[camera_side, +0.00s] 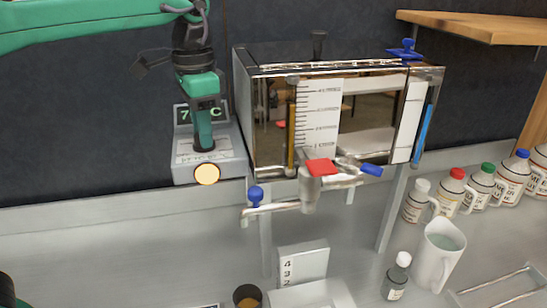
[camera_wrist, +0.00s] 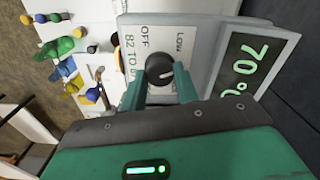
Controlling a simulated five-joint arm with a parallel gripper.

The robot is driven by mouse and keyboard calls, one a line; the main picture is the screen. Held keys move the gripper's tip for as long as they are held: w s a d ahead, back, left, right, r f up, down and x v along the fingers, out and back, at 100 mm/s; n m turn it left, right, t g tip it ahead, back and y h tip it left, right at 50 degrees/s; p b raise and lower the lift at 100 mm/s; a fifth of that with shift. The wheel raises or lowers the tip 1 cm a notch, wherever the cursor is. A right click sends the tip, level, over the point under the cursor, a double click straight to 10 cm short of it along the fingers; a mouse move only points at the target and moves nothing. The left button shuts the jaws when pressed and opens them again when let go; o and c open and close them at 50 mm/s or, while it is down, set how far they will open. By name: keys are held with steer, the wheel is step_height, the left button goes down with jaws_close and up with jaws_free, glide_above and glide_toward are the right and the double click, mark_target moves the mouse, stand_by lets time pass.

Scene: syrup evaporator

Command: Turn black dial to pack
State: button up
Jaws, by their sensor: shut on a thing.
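The black dial (camera_wrist: 158,70) is on the face of a grey control box (camera_side: 183,172), which also shows in the wrist view (camera_wrist: 205,25). My gripper (camera_wrist: 160,84) is shut on the dial, one green finger on each side. A small white mark on the dial points right in the wrist view. Printed words OFF, LOW and "82 TO B…" surround it; the rest of the lettering is covered by a finger. The display (camera_wrist: 251,66) reads 70°C. In the side view my gripper (camera_side: 204,147) points down onto the box and hides the dial.
A yellow lamp (camera_side: 207,174) is at the box's front edge. The steel evaporator tank (camera_side: 268,130) stands close on the right, with a red-handled valve (camera_side: 320,167) below. Several bottles and a white jug (camera_side: 436,255) are on the counter at right.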

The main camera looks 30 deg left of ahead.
steer(key=m, duration=0.4)
stand_by(0.4)
steer(key=o, duration=1)
steer(key=shift+c, duration=0.2)
steer(key=shift+r, duration=0.15)
steer(key=shift+r, duration=3.8)
